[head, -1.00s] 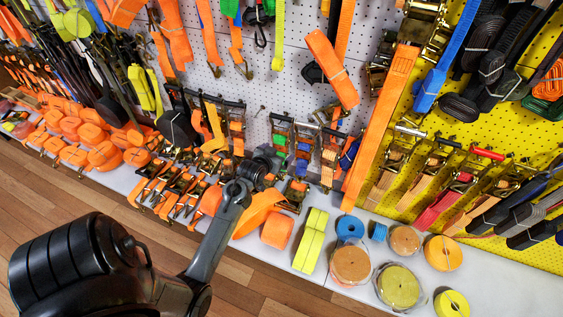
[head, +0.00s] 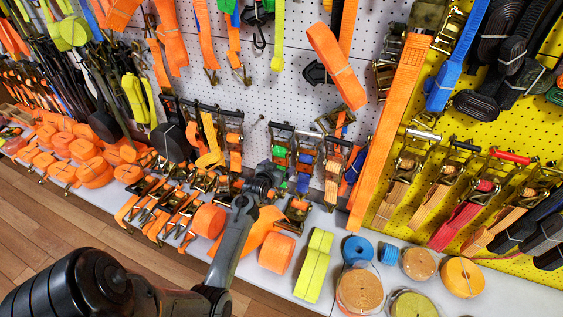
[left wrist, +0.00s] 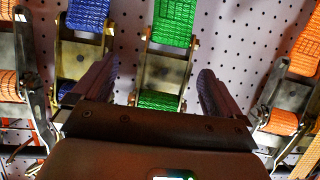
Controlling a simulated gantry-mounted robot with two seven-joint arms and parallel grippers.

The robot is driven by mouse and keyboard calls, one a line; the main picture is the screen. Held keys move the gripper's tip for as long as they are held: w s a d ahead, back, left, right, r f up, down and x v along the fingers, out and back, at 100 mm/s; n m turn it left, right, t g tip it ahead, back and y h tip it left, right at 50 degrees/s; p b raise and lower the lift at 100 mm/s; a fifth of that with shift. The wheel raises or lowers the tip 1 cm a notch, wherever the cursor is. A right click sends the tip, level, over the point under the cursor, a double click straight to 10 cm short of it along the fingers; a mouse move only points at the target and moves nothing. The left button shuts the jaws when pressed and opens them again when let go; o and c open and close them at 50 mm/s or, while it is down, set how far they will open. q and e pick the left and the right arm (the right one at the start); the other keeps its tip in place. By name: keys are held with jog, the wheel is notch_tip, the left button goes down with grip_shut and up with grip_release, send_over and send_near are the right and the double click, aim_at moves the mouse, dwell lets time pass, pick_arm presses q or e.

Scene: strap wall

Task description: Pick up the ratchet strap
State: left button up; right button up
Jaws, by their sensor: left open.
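Several ratchet straps hang on the white pegboard; which one is meant is unclear. In the left wrist view a ratchet strap with green webbing (left wrist: 160,68) hangs between my fingers, its brass-coloured frame upright. My left gripper (left wrist: 157,78) is open, with one dark finger on each side of the green strap. I cannot tell whether they touch it. A strap with blue webbing (left wrist: 84,17) hangs just left of it. In the head view the left gripper (head: 264,184) is small and dark, close to the row of hanging ratchets. My right gripper is not in view.
Orange straps (head: 168,205) with ratchets crowd the white ledge left of the gripper. An orange roll (head: 277,253), a yellow-green strap (head: 313,266) and tape rolls (head: 359,288) stand on the ledge to the right. A long orange strap (head: 388,140) hangs close on the right.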

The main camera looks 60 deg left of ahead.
aim_at(280, 165)
pick_arm(q)
jog(key=shift+w+a+f+b, duration=0.2)
jog(key=shift+a+f+b, duration=0.05)
jog(key=shift+b, duration=0.15)
jog(key=b+x, duration=0.2)
jog(key=x, duration=0.1)
jog(key=shift+a, duration=0.15)
jog(key=shift+w+a+b, duration=0.35)
jog(key=shift+w+b, duration=0.1)
jog(key=shift+w, duration=0.05)
jog(key=shift+s, duration=0.1)
jog(key=shift+c, duration=1)
jog(key=c, duration=1.4)
jog(key=shift+r, duration=0.2)
jog(key=shift+c, duration=1)
